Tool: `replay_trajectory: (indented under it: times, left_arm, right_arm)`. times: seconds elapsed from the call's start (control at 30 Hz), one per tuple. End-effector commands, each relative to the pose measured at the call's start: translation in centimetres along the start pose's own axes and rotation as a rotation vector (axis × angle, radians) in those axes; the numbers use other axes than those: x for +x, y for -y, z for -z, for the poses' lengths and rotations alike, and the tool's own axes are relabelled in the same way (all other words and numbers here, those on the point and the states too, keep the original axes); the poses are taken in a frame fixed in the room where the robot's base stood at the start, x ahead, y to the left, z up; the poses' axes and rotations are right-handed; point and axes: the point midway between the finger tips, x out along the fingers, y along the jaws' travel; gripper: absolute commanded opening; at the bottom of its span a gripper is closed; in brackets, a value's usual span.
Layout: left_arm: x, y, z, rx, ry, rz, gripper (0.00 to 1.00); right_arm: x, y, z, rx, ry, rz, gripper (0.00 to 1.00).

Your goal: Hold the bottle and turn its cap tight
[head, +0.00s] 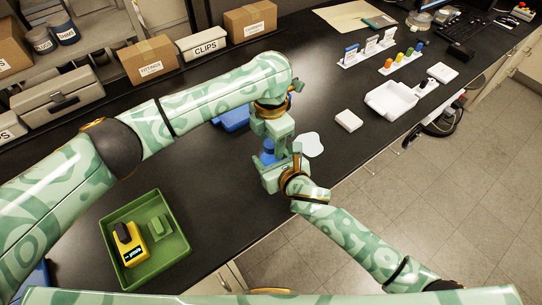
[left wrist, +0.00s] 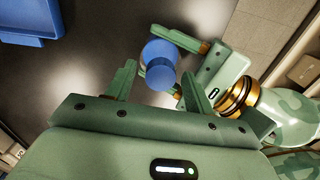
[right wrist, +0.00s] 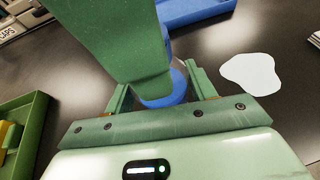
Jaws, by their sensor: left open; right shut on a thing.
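The blue bottle (head: 268,156) stands on the dark bench, mostly hidden between my two grippers in the head view. The left wrist view looks down on its round blue top (left wrist: 159,52); I cannot make out where cap and body meet. My right gripper (head: 284,172) is shut on the bottle from the side, and blue shows between its fingers in the right wrist view (right wrist: 168,92). My left gripper (head: 272,128) is open above the bottle, its fingers pointing down on either side of the blue top, with no clear contact.
A blue tray (head: 234,118) lies behind the grippers. A pale flat patch (head: 310,144) and a white block (head: 348,121) are to the right. A green tray (head: 178,246) with a yellow device (head: 130,243) is at front left. Boxes line the back.

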Motion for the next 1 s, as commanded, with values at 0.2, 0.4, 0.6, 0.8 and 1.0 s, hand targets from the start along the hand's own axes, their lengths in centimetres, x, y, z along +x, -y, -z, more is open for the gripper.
replay_trajectory:
  times: [0.2,0.4,0.6,0.8,1.0]
  left_arm:
    - [-0.2,0.0,0.0,0.0,0.0,0.0,0.53]
    - [-2.3,0.0,0.0,0.001,0.001,-0.001,0.53]
    - [-4.8,0.0,0.0,0.001,0.001,-0.002,0.53]
    - [-6.7,-0.1,0.0,-0.001,0.0,-0.001,0.53]
    - [-7.0,0.0,0.0,-0.001,-0.001,0.001,0.53]
  right_arm:
    - [0.0,0.0,0.2,0.0,-0.003,0.0,0.01]
    - [0.0,0.0,0.1,0.001,-0.003,0.0,0.01]
    - [0.0,0.0,0.1,0.001,-0.003,0.0,0.01]
    - [0.0,0.0,0.1,0.001,-0.002,0.0,0.01]
    - [0.0,0.0,0.1,0.001,-0.002,0.0,0.01]
